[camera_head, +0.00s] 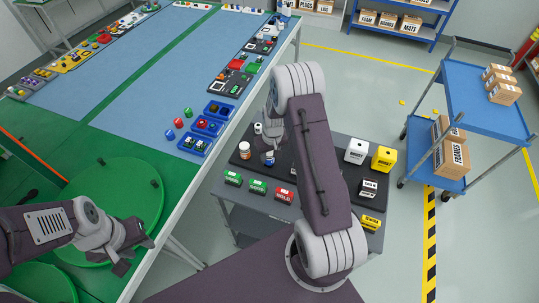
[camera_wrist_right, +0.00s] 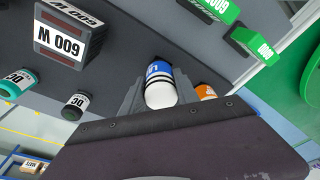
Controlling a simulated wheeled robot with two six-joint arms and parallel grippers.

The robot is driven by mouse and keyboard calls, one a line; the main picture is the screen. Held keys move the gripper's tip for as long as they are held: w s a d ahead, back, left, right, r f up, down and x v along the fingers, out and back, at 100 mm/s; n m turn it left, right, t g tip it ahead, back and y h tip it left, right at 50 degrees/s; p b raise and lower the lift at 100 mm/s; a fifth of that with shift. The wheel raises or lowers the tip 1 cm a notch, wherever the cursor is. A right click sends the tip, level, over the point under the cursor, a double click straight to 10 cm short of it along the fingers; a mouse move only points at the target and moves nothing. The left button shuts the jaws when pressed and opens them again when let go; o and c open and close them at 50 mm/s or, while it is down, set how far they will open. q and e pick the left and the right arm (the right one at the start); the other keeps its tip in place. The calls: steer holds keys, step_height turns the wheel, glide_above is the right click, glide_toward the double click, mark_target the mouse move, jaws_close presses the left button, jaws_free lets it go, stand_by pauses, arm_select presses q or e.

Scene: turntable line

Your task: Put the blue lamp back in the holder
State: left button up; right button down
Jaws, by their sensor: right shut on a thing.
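The blue lamp (camera_wrist_right: 160,85), a white-domed cylinder with a blue band, is between the fingers of my right gripper (camera_wrist_right: 160,76) in the right wrist view. The gripper is shut on it. In the head view the lamp (camera_head: 269,158) shows small over the dark mat (camera_head: 237,157) on the grey cart; my right arm hides most of that gripper. I cannot tell whether the lamp touches the mat. No holder can be made out clearly. My left gripper (camera_head: 134,254) is over the green turntable at lower left, apparently open and empty.
An orange-and-white cylinder (camera_head: 244,150) stands left of the lamp. Green blocks (camera_head: 233,178) and a red block (camera_head: 284,196) line the cart's front. White (camera_head: 356,151) and yellow (camera_head: 383,159) boxes stand right. The long blue-topped table (camera_head: 150,75) runs along the left.

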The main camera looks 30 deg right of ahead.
steer(key=shift+f+b, duration=0.4)
steer(key=shift+f, duration=0.15)
steer(key=c, duration=0.8)
jaws_free()
steer(key=shift+c, duration=0.2)
steer(key=r, duration=0.3)
steer(key=s+r+b, duration=0.1)
steer(key=r, duration=0.5)
steer(key=shift+s, duration=0.2)
